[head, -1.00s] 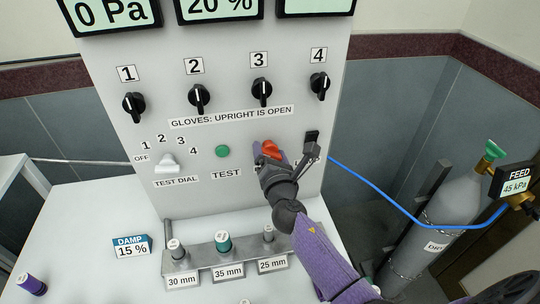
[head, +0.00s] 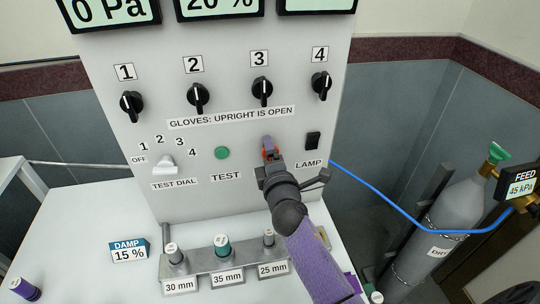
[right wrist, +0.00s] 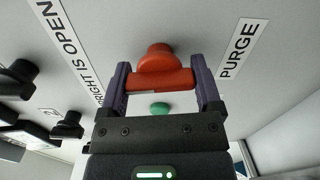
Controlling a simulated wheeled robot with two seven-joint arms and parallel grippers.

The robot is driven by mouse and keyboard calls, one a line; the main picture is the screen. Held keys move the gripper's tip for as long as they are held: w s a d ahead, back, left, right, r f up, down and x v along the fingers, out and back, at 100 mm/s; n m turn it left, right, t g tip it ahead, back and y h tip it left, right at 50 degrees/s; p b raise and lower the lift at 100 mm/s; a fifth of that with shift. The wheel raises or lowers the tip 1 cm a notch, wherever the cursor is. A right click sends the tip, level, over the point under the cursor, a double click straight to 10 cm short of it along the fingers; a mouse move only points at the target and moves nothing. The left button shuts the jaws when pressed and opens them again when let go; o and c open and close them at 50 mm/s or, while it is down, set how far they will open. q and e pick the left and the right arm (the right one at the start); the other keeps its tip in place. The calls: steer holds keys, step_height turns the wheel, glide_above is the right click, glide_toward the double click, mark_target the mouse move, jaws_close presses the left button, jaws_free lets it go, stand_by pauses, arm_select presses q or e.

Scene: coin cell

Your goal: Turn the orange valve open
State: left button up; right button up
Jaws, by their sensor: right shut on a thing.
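The orange valve (head: 268,150) sits on the grey panel, right of the green test button, and is mostly hidden by my right gripper in the head view. In the right wrist view the valve (right wrist: 160,82) shows as an orange-red bar with a round hub behind it. My right gripper (head: 269,146) has its purple fingers on either side of the bar, shut on it; it also shows in the right wrist view (right wrist: 162,88). A PURGE label (right wrist: 238,48) is beside the valve. My left gripper is not in view.
Black knobs 1 to 4 line the panel above, such as knob 3 (head: 262,91). A green TEST button (head: 222,153), white test dial (head: 163,164) and black lamp switch (head: 313,141) are near. A metal rack (head: 222,258) stands below. A gas cylinder (head: 440,215) with a blue hose is at right.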

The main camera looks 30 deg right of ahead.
steer(key=shift+f+m, duration=0.1)
steer(key=shift+m, duration=0.5)
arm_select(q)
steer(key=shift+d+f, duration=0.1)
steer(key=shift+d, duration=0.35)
arm_select(e)
steer(key=shift+m, duration=0.3)
steer(key=o, duration=1)
steer(key=shift+o, duration=0.2)
steer(key=shift+s, duration=0.2)
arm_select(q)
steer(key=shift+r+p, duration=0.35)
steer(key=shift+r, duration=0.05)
arm_select(e)
steer(key=v, duration=0.9)
steer(key=shift+s, duration=0.3)
steer(key=shift+a, duration=0.1)
